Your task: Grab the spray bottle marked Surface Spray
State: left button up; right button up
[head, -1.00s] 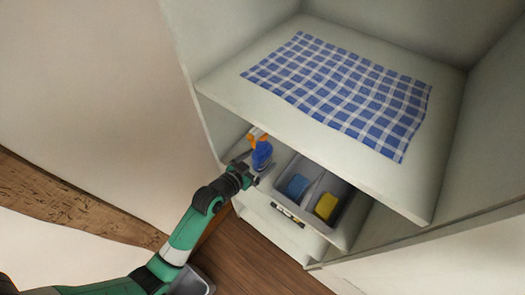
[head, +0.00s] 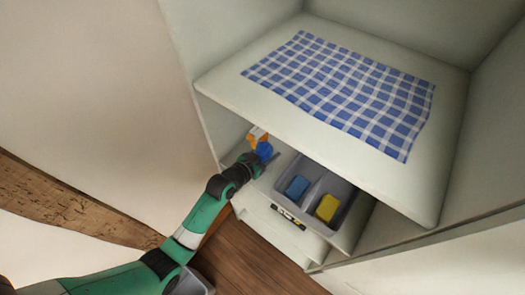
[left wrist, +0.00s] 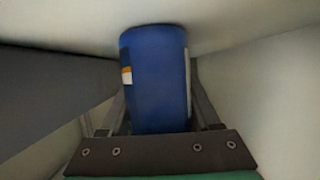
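A blue bottle (head: 264,150) with an orange and white top (head: 257,134) stands on the lower shelf, near its left side. The left wrist view shows its blue body (left wrist: 157,85) up close, with a small orange, white and dark patch at its left edge; no wording is readable. My left gripper (head: 262,159) is at the bottle, hiding its lower part in the head view. In the left wrist view the fingers (left wrist: 158,112) are spread, one on each side of the bottle. Firm contact is not visible. My right gripper is not in view.
A grey divided tray (head: 342,190) right of the bottle holds a blue block (head: 298,187) and a yellow block (head: 327,207). The upper shelf (head: 230,85), with a blue checked cloth (head: 345,95), overhangs the bottle. The cabinet's left side panel (head: 207,128) is close to my arm.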

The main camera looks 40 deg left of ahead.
aim_at(267, 147)
pick_arm(q)
grip_shut()
jog(key=shift+r, duration=0.2)
jog(key=shift+r, duration=0.5)
notch_tip(267, 147, up, 3)
jog(key=shift+s+f+p, duration=0.1)
jog(key=shift+f+p, duration=0.05)
jog(key=shift+p, duration=0.5)
jog(key=s+d, duration=0.2)
jog(key=s, duration=1.5)
jog(key=shift+s+d+f+p, duration=0.2)
jog(key=shift+s+d+p, duration=0.1)
jog(key=shift+p, duration=0.15)
